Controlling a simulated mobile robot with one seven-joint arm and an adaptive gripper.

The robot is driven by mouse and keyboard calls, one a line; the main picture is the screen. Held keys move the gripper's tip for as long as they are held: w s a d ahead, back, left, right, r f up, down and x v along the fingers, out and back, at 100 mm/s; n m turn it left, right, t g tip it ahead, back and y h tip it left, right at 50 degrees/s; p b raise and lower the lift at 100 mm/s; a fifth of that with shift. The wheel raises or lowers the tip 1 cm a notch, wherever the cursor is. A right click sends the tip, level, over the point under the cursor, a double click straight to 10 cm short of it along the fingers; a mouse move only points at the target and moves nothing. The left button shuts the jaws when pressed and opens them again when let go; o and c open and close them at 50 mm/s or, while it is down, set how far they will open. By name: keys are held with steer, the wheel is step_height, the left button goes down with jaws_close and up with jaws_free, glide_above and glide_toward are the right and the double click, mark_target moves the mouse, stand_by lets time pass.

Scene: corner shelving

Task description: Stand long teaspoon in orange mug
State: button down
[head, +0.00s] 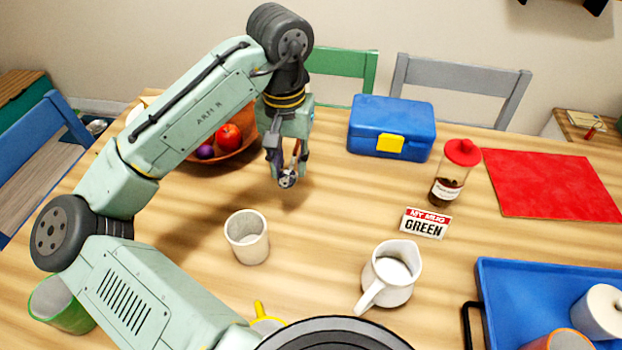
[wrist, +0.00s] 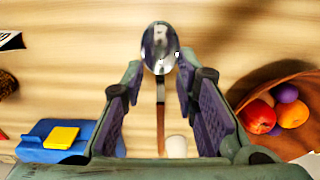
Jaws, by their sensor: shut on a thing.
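My gripper (head: 287,160) is shut on the long teaspoon (head: 288,179) and holds it above the table, near the wooden bowl. In the wrist view the teaspoon's shiny bowl (wrist: 159,48) sticks out beyond the fingertips (wrist: 165,78). Its thin brownish handle runs back between the fingers. In the head view the bowl end points down and most of the handle is hidden by the fingers. The orange mug (head: 562,341) is at the bottom right, on the blue tray; only its orange rim area shows, cut off by the frame edge. My gripper is far to its upper left.
A white mug (head: 600,312) shares the blue tray (head: 510,275). A green mug (head: 60,305) is left. A blue box (head: 378,115) and fruit bowl (head: 238,150) are behind.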

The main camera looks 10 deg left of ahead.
mark_target(292, 203)
step_height(292, 203, down, 9)
steer(key=shift+f, duration=0.1)
stand_by(0.3)
steer(key=shift+f, duration=0.1)
steer(key=c, duration=1.2)
jaws_free()
steer(key=shift+c, duration=0.2)
step_height(292, 203, up, 12)
steer(key=shift+r, duration=0.15)
